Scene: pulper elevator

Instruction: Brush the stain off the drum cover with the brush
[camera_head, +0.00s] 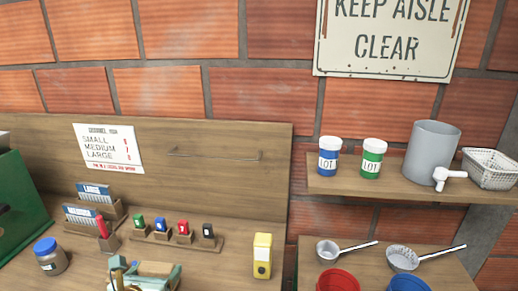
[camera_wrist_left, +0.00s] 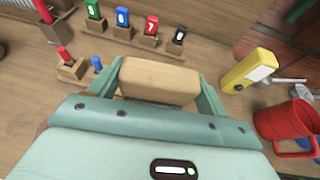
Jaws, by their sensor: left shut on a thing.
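My left gripper (camera_head: 147,274) is at the bottom of the head view, low over the wooden bench. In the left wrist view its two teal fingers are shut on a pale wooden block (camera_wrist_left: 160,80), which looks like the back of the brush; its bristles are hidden. The block also shows in the head view (camera_head: 156,268). A green machine body (camera_head: 20,205) stands at the left edge, partly cut off; I cannot tell whether it carries the drum cover. No stain shows in either view. My right gripper is out of view.
A rack of small coloured blocks (camera_head: 175,238) lies behind the gripper. A blue-lidded jar (camera_head: 50,256) stands left, a yellow device (camera_head: 262,256) right. A red mug (camera_wrist_left: 285,122) is right in the wrist view. A shelf (camera_head: 395,187) holds lot jars and a grey tank.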

